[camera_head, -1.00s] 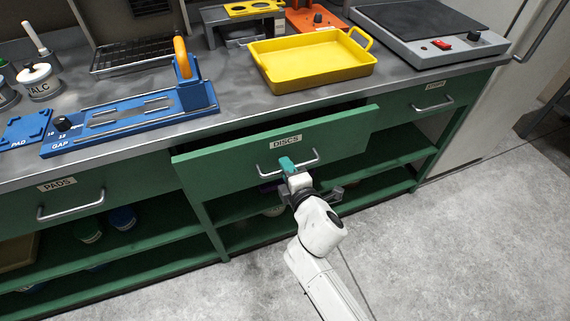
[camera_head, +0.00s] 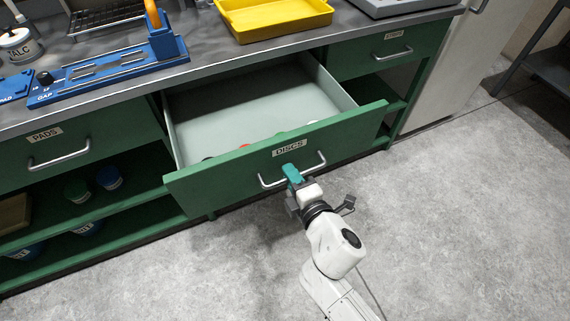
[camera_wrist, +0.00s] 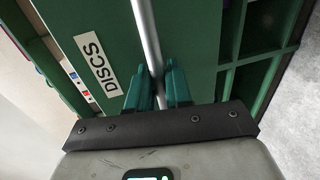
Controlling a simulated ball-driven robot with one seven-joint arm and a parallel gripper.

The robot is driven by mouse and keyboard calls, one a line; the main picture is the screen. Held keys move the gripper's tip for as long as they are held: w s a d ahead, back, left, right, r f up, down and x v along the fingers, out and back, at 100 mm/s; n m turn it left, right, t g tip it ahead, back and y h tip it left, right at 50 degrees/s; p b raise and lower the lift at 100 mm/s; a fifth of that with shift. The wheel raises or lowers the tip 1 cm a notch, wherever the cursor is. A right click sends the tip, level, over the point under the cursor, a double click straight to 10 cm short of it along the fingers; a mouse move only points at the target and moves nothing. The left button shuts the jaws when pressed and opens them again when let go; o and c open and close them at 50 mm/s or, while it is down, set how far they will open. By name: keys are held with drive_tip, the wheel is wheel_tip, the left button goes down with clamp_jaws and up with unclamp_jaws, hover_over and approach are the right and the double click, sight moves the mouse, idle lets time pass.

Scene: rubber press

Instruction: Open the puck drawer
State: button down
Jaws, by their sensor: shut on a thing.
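The drawer labelled DISCS (camera_head: 225,172) is green and stands well out from the bench, with its pale interior in view. Its silver bar handle (camera_head: 318,162) is on the front below the label. My gripper (camera_head: 292,177) is shut on this handle, with its teal fingers around the bar. In the wrist view the handle (camera_wrist: 147,35) passes between the fingertips of my gripper (camera_wrist: 158,80), and the DISCS label is beside it. A few discs, one red (camera_head: 246,147) and one dark, show just behind the drawer front; the front partly hides them.
The PADS drawer (camera_head: 100,130) at left and another small drawer (camera_head: 385,60) at right are shut. A yellow tray (camera_head: 275,22) and a blue gap fixture (camera_head: 110,70) rest on the bench top. The floor (camera_head: 450,220) in front is clear.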

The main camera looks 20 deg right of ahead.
drive_tip(key=shift+v, duration=0.8)
drive_tip(key=shift+f, duration=0.2)
drive_tip(key=c, duration=1.2)
unclamp_jaws()
drive_tip(key=b+v, duration=0.1)
drive_tip(key=v, duration=0.9)
drive_tip(key=shift+s, duration=0.4)
